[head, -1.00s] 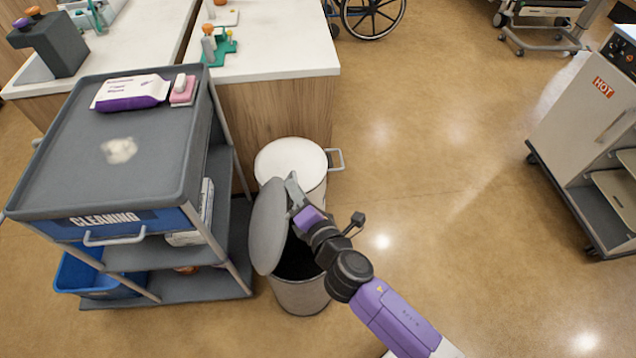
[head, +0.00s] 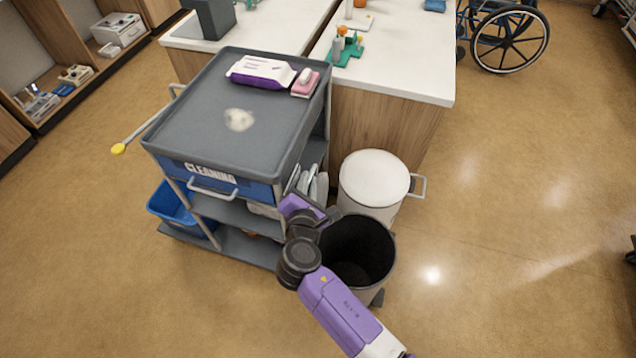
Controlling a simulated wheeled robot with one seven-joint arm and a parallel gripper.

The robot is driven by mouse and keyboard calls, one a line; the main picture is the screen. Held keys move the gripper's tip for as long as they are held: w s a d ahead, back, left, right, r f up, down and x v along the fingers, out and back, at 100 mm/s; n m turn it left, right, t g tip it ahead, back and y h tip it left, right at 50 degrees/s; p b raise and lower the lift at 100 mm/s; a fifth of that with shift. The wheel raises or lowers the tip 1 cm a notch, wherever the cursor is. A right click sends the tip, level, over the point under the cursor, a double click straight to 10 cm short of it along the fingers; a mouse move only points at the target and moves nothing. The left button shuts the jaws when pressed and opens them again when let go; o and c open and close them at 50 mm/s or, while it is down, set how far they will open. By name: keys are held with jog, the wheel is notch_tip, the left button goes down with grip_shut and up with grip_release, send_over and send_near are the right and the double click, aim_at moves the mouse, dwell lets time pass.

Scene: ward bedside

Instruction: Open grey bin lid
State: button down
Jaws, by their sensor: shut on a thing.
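The grey bin (head: 384,277) stands on the floor beside the cleaning cart. Its top is uncovered and its dark inside shows. My arm reaches in from the lower right, crossing the bin's left side. My gripper (head: 309,189) is between the bin and the cart's right side, shut on the grey lid (head: 322,187). Only pale, narrow parts of the lid seem to show there, and my wrist hides much of that area. I cannot tell whether the lid touches the cart.
The cleaning cart (head: 168,150) stands close on the left, with wipes (head: 260,72) on top. A white lidded bin (head: 374,178) is right behind the grey bin. A counter (head: 425,65) is behind it. The floor to the right is clear.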

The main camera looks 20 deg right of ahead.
jog(key=shift+f, duration=0.2)
jog(key=c, duration=1.5)
grip_release()
jog(key=shift+r, duration=0.1)
jog(key=v, duration=0.7)
jog(key=shift+s+a, duration=0.15)
jog(key=shift+s, duration=0.25)
